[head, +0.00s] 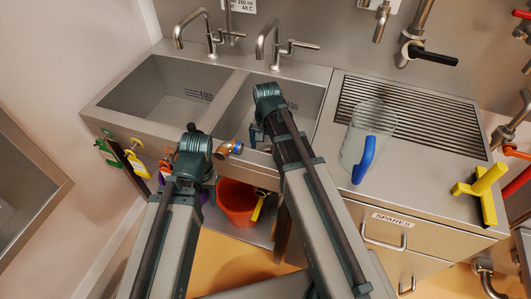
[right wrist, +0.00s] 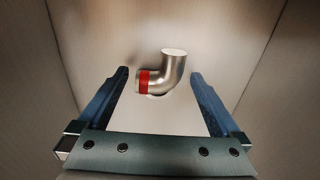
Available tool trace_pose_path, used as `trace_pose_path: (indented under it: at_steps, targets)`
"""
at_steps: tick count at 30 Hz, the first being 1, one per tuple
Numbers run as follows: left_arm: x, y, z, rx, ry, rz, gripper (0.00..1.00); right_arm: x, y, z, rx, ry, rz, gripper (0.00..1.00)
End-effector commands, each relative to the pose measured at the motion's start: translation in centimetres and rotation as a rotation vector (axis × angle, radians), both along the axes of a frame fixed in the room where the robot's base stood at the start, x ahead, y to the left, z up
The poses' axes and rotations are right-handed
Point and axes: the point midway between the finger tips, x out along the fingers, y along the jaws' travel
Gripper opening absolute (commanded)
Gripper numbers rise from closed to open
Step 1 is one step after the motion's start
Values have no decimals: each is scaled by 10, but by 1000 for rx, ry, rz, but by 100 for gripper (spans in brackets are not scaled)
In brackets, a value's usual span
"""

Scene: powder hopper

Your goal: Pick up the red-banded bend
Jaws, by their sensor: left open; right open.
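The red-banded bend (right wrist: 172,72) is a silver metal elbow with a red band at its left end. In the right wrist view it lies on the floor of a steel basin, its open mouth facing up. My right gripper (right wrist: 160,95) is open, with the bend ahead between its two fingers and no visible contact. In the head view my right gripper (head: 268,95) is over the right-hand sink basin (head: 235,110), and the bend cannot be seen there. My left gripper (head: 194,145) is at the sink's front edge; its fingers are mostly hidden.
An orange-red bucket (head: 236,205) stands below. A clear jug with a blue handle (head: 364,158) and a yellow tool (head: 482,190) are on the right counter. Taps (head: 270,45) rise behind the basins.

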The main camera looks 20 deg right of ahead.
Motion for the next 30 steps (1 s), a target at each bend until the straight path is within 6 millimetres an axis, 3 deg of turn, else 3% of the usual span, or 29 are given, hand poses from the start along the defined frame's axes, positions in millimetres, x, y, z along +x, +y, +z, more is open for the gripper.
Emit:
trace_pose_path:
  at_steps: [2, 16, 30]
  targets:
    - [0, 0, 1, 0, 0, 0, 55, 0, 0, 1, 0, 0, 0, 95]
    - [0, 0, 0, 0, 0, 0, 55, 0, 0, 0, 0, 0, 0, 11]
    - [0, 0, 12, 0, 0, 0, 55, 0, 0, 12, 0, 0, 0, 11]
